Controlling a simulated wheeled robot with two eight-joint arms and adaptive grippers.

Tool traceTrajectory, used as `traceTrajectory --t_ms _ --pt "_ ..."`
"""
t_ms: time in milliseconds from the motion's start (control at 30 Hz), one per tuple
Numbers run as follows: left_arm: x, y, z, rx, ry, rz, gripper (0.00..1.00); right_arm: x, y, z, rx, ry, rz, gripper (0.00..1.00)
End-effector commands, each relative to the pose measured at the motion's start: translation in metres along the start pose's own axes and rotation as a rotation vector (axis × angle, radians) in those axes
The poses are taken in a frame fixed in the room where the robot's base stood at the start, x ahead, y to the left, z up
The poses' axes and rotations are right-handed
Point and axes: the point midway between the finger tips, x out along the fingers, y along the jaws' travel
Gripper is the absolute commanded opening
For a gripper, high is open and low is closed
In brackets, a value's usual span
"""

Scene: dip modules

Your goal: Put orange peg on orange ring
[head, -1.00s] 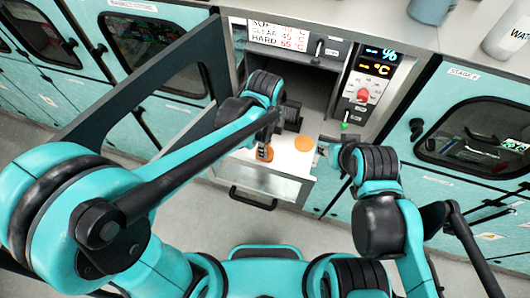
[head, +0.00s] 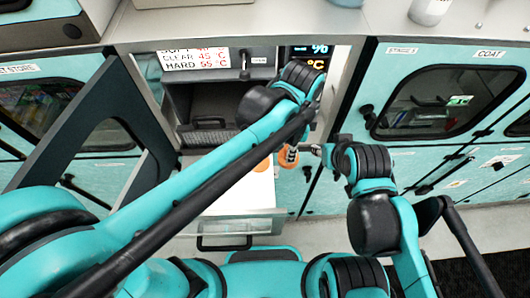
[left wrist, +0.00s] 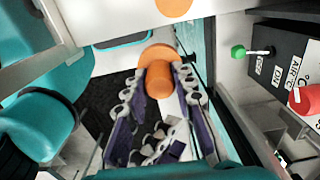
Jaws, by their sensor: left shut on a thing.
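The orange peg (left wrist: 158,76), a short cylinder with a wider flange, is held between the fingers of my left gripper (left wrist: 160,88) in the left wrist view. In the head view the peg (head: 288,157) hangs at the end of my left gripper (head: 290,152), to the right of the orange ring. The orange ring (left wrist: 174,5) lies flat on the white tray, cut off by the top edge of the left wrist view. In the head view the ring (head: 262,165) is partly hidden by my left arm. My right gripper (head: 320,148) is close to the peg; its fingers are unclear.
The white tray (head: 240,196) is pulled out in front of the open chamber. An open door (head: 100,130) stands at the left. A control panel with a green knob (left wrist: 238,52) and red knob (left wrist: 303,98) is at the right. A closed cabinet window (head: 440,100) is further right.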

Motion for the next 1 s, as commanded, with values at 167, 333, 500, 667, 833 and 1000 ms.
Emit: traceTrajectory --t_ms 167,333,500,667,833,1000 --pt "0.026 -0.022 0.040 -0.007 0.000 0.000 0.00 -0.001 0.000 -0.001 0.000 0.000 0.000 0.40" --pt "0.046 -0.038 0.069 -0.004 0.000 0.000 0.00 -0.001 0.000 -0.001 0.000 0.000 0.000 0.40" --pt "0.055 -0.044 0.080 0.000 0.000 0.000 0.00 -0.001 0.000 -0.001 0.000 0.000 0.000 0.40" --pt "0.077 -0.044 0.081 0.002 0.000 0.000 0.00 0.000 0.000 0.000 0.000 0.000 0.000 0.40" --pt "0.095 -0.044 0.081 0.002 0.000 0.000 0.00 0.001 0.000 0.001 0.000 0.000 0.000 0.40" --pt "0.095 -0.044 0.081 0.002 0.000 0.000 0.00 0.001 0.000 0.001 0.000 0.000 0.000 0.40"
